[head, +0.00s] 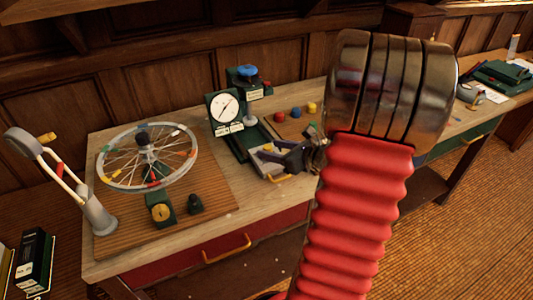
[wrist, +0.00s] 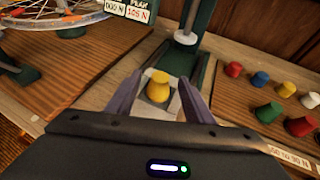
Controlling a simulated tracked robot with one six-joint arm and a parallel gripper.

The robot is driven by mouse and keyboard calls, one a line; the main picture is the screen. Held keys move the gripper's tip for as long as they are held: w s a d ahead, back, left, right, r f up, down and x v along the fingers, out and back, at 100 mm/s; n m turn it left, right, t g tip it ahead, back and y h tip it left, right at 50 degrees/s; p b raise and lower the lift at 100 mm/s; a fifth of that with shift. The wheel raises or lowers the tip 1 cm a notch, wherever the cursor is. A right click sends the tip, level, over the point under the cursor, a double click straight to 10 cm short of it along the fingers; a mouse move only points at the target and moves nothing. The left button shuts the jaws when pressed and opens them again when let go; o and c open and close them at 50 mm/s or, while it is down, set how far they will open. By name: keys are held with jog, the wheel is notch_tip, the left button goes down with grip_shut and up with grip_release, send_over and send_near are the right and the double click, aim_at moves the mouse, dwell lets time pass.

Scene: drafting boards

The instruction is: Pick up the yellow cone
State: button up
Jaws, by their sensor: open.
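The yellow cone (wrist: 160,88) stands on a small light pad on the green base of a press-like stand, in the middle of the wrist view. My gripper (wrist: 162,80) is open, with one dark finger on each side of the cone. I see gaps between the fingers and the cone; I cannot tell whether either finger touches it. In the head view my gripper (head: 293,157) is low over the bench by the stand. The cone is small there and hard to make out.
A green stand with a round dial (head: 225,108) rises behind my gripper. Red, blue, yellow and other coloured pieces sit on a wooden board (wrist: 230,100) at the right of the wrist view. A spoked wheel (head: 147,157) is at left on the bench.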

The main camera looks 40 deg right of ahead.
jog(key=shift+x, duration=1.4)
jog(key=shift+c, duration=0.2)
jog(key=c, duration=1.1)
